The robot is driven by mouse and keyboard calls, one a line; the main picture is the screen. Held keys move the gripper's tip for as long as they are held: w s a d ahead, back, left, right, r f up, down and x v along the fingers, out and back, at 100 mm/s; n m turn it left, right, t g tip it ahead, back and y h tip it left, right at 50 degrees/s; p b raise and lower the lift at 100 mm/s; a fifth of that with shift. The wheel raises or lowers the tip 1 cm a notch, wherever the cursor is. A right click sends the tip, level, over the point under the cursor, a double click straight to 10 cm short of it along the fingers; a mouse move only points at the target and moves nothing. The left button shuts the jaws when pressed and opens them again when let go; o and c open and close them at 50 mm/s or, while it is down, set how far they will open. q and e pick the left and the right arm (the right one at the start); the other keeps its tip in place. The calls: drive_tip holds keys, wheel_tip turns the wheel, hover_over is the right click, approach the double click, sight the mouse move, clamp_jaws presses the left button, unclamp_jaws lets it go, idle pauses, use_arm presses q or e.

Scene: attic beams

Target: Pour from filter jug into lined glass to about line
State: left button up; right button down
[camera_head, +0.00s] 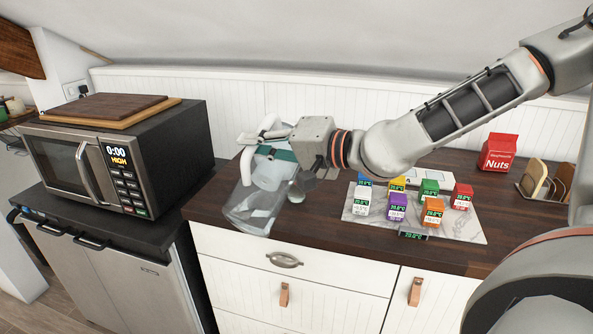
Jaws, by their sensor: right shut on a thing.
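The filter jug (250,212) is clear, with a teal band near its lid and a pale handle, at the left end of the dark counter. It leans, with its top toward the right and its base toward the lower left. My right gripper (270,136) reaches it from the right and is shut on it near the top. The gripper partly covers the lid. A small greyish clear shape shows just right of the jug; I cannot tell whether it is the lined glass. My left gripper is not in view.
A microwave (120,150) with wooden boards on top stands at left. Several coloured cubes with displays (397,207) sit on a marble board (461,229) right of the jug. A red Nuts carton (498,152) and a wooden rack (546,184) stand at the right.

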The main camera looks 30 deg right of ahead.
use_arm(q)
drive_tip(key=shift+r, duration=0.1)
use_arm(e)
drive_tip(key=shift+w+r, duration=0.1)
drive_tip(key=shift+r, duration=0.15)
idle(0.4)
